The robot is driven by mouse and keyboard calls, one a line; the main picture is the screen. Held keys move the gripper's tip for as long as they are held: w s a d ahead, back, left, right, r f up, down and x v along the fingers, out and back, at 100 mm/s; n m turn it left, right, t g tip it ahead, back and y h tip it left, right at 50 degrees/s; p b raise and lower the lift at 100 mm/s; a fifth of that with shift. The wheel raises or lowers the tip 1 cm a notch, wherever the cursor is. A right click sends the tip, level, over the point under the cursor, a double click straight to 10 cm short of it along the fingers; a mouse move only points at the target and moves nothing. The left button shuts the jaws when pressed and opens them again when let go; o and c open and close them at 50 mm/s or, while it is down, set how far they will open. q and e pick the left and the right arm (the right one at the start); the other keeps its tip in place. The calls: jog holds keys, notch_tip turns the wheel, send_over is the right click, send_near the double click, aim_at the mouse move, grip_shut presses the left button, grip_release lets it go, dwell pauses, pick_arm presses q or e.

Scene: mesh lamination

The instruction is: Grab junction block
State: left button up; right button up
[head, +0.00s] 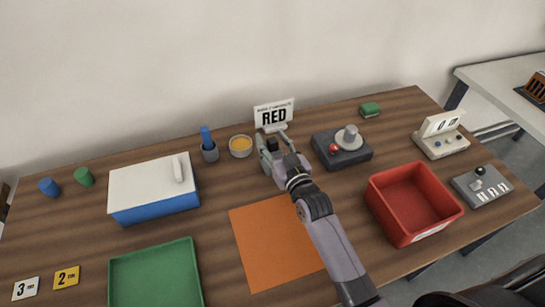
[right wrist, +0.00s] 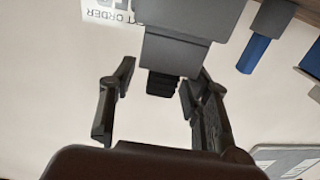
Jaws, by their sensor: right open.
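My right gripper (head: 272,144) is open at the back of the table, in front of the RED sign (head: 274,115). A small dark block (head: 272,146), which looks like the junction block, shows between its fingers; the gripper partly hides it. In the right wrist view, my open fingers (right wrist: 163,75) stand on either side of a grey block (right wrist: 175,50) with a black ribbed end. Gaps show between this end and both fingers. My left gripper is not in view.
An orange mat (head: 260,250), a red bin (head: 385,210) and a green tray (head: 150,260) lie nearer.

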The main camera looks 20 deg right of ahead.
grip_shut()
dwell(0.6)
jog(key=shift+r, duration=0.1)
dwell(0.4)
